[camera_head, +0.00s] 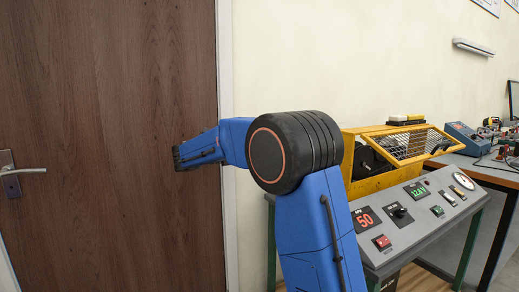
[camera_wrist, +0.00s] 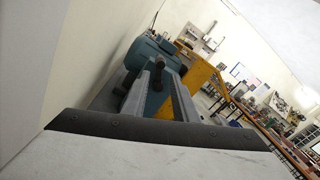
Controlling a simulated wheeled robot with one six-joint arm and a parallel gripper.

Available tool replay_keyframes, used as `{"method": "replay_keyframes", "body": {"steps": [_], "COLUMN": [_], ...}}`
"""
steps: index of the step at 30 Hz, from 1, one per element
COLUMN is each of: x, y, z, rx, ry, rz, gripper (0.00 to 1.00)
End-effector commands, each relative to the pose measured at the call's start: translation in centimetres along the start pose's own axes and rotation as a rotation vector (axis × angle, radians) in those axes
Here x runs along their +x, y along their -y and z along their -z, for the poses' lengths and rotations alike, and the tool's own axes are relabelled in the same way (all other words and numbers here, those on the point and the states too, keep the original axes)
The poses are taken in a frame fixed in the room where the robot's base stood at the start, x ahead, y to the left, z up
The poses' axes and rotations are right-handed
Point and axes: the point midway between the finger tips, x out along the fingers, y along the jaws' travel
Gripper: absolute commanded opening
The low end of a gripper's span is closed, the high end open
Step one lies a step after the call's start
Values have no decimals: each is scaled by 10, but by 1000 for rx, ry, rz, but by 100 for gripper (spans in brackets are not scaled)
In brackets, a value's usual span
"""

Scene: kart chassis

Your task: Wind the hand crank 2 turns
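The wrist view shows a teal, rounded machine body (camera_wrist: 150,52) on a bench, with a dark upright cylinder (camera_wrist: 158,76) in front of it. This may be the hand crank's grip, but I cannot tell for certain. A broad pale block with a dark edge (camera_wrist: 140,128) crosses the bottom of the wrist view and seems part of my own gripper or wrist. In the head view my blue arm reaches left in front of the door, and no crank can be made out there.
A grey control panel (camera_head: 420,222) stands at right, with a red switch (camera_head: 382,242) and a display reading 50. A yellow machine with a mesh guard (camera_head: 400,145) stands behind it. A wooden door (camera_head: 110,120) with a lever handle (camera_head: 28,171) is at left. A cluttered bench lies further right.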

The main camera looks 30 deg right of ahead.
Motion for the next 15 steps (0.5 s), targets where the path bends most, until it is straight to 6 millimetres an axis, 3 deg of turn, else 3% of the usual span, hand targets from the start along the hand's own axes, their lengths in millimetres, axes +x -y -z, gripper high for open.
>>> {"method": "replay_keyframes", "body": {"steps": [1,3,10,15], "x": [4,15,85,118], "y": [1,5,33,54], "z": [1,6,55,90], "rx": [11,52,427,781], "ry": [-12,-53,-395,-669], "rz": [1,4,76,204], "gripper": [13,0,0,0]}}
